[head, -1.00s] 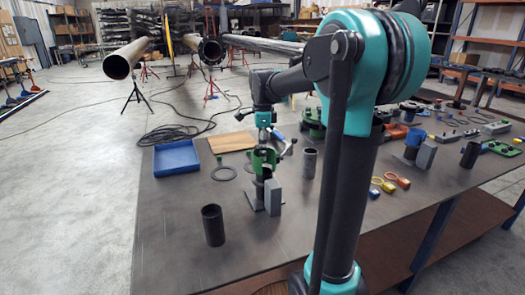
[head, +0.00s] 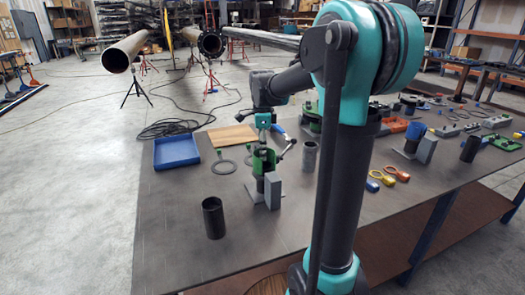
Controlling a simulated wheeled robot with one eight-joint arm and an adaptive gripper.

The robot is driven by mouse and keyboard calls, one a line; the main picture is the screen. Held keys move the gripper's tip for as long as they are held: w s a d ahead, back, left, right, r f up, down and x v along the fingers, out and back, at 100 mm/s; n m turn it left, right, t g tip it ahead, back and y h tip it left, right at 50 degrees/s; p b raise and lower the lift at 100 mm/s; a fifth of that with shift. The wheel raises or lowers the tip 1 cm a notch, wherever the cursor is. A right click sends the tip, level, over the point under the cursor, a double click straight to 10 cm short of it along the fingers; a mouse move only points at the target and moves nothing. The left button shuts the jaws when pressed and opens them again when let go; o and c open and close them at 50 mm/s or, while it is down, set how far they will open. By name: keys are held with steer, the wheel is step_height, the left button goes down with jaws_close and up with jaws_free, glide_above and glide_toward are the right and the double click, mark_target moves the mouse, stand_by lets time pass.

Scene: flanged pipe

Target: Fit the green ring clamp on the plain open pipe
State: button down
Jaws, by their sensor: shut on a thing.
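A second long pipe with a flanged end (head: 211,44) lies right of the plain one. The table (head: 165,230) lies between me and both pipes. On it stand a blue tray (head: 177,153), a black cylinder (head: 213,217) and a grey cylinder (head: 309,157). A hose (head: 175,128) lies on the floor.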

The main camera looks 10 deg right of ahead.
steer(key=c, duration=1.1)
jaws_free()
step_height(320, 180, up, 21)
